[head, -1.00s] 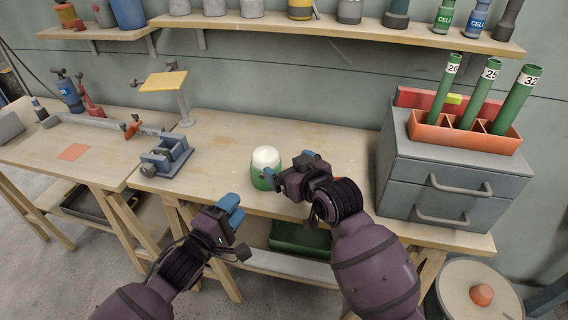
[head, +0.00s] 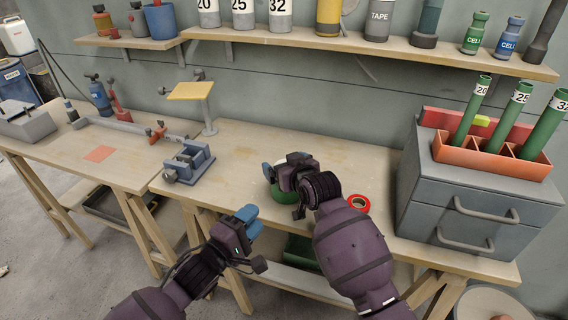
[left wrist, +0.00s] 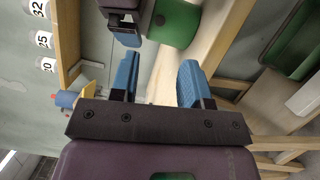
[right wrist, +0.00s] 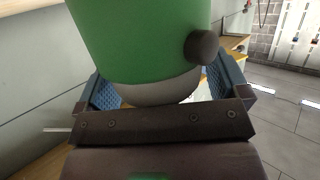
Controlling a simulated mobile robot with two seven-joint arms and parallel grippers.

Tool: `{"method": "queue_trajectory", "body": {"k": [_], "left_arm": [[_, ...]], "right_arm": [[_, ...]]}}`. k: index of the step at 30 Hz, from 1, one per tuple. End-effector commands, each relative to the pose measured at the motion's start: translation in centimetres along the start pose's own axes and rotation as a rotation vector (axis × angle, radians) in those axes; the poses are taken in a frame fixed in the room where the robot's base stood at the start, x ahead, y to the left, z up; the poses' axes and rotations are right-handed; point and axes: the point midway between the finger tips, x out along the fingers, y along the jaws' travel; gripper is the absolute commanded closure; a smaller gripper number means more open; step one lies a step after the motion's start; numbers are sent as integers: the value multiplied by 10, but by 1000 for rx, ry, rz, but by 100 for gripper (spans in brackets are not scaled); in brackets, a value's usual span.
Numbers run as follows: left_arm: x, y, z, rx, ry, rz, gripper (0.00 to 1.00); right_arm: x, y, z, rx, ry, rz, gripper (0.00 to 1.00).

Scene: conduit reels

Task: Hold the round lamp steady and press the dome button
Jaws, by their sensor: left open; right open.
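The round lamp is green with a white dome top. In the head view its green side (head: 286,196) shows below my right gripper (head: 283,166), which hides the rest. In the right wrist view the lamp body (right wrist: 140,40) fills the top, with the white part (right wrist: 160,93) between the open blue fingers; I cannot tell whether they touch it. A dark round dome button (right wrist: 203,47) sticks out of the lamp's side. It also shows in the left wrist view (left wrist: 159,20). My left gripper (head: 251,220) is open and empty, in front of the bench edge, apart from the lamp.
A red tape ring (head: 358,203) lies right of the lamp. A grey drawer cabinet (head: 470,205) with an orange tube holder (head: 480,157) stands at the right. A small vise (head: 188,162) and a yellow-topped stand (head: 192,91) are at the left. The bench between is mostly clear.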

Motion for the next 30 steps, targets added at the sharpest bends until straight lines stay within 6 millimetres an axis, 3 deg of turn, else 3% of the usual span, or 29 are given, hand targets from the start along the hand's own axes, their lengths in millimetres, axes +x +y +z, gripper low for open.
{"method": "queue_trajectory", "body": {"k": [14,26,30], "left_arm": [[0,0,0,0,0,0,57],[0,0,0,0,0,0,57],[0,0,0,0,0,0,76]], "right_arm": [[9,0,0,0,1,0,6],[9,0,0,0,1,0,66],[9,0,0,0,0,0,68]]}}
